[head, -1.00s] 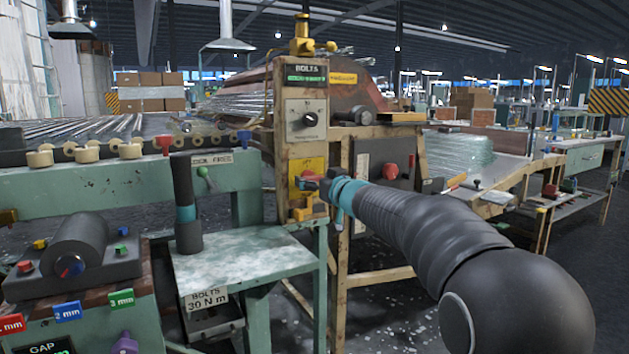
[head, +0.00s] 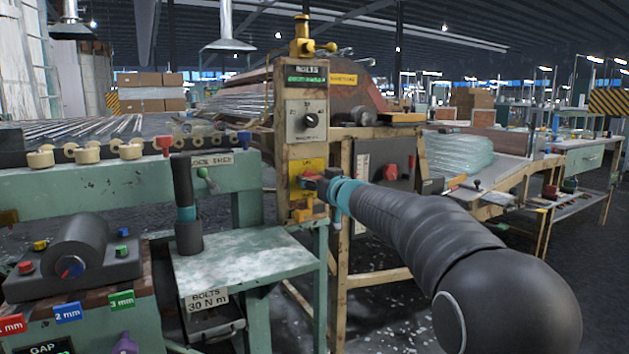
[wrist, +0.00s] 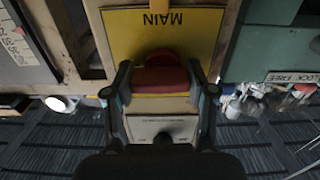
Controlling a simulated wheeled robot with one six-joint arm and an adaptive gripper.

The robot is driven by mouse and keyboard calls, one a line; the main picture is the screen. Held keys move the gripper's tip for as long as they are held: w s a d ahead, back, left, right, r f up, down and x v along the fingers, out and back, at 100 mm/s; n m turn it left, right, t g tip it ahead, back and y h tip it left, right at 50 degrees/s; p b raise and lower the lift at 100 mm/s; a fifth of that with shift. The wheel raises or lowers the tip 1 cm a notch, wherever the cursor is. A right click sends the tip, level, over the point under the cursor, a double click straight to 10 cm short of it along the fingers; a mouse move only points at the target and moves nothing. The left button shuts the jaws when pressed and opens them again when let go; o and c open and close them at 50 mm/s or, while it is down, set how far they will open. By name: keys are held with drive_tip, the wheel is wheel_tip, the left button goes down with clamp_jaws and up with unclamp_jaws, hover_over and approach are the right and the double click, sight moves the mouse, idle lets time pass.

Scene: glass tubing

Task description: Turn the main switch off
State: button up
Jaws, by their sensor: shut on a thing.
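The main switch has a red handle (wrist: 160,78) on a yellow plate (wrist: 190,30) marked MAIN, upside down in the wrist view. My gripper (wrist: 163,90) has one finger on each side of the red handle and is shut on it. The handle lies crosswise in the wrist view. In the head view the yellow plate (head: 307,164) is low on the tan post, and my gripper (head: 316,183) reaches it from the right. The handle is mostly hidden there by my gripper.
Above the plate is a dial with a black knob (head: 310,120), under a BOLTS display (head: 306,78). A dark torque tool (head: 187,205) stands upright on the green side table (head: 255,262) to the left. A dark box with a red knob (head: 390,172) is right of the post.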

drive_tip(key=n+p, duration=0.1)
drive_tip(key=n, duration=0.3)
drive_tip(key=shift+r, duration=0.1)
drive_tip(key=n, duration=0.4)
drive_tip(key=n+b, duration=0.1)
drive_tip(key=n, duration=0.4)
drive_tip(key=shift+a, duration=0.1)
drive_tip(key=shift+s+n+b, duration=0.1)
drive_tip(key=shift+n+b, duration=0.55)
drive_tip(key=shift+n, duration=1.55)
drive_tip(key=o, duration=1.2)
drive_tip(key=shift+c, duration=0.2)
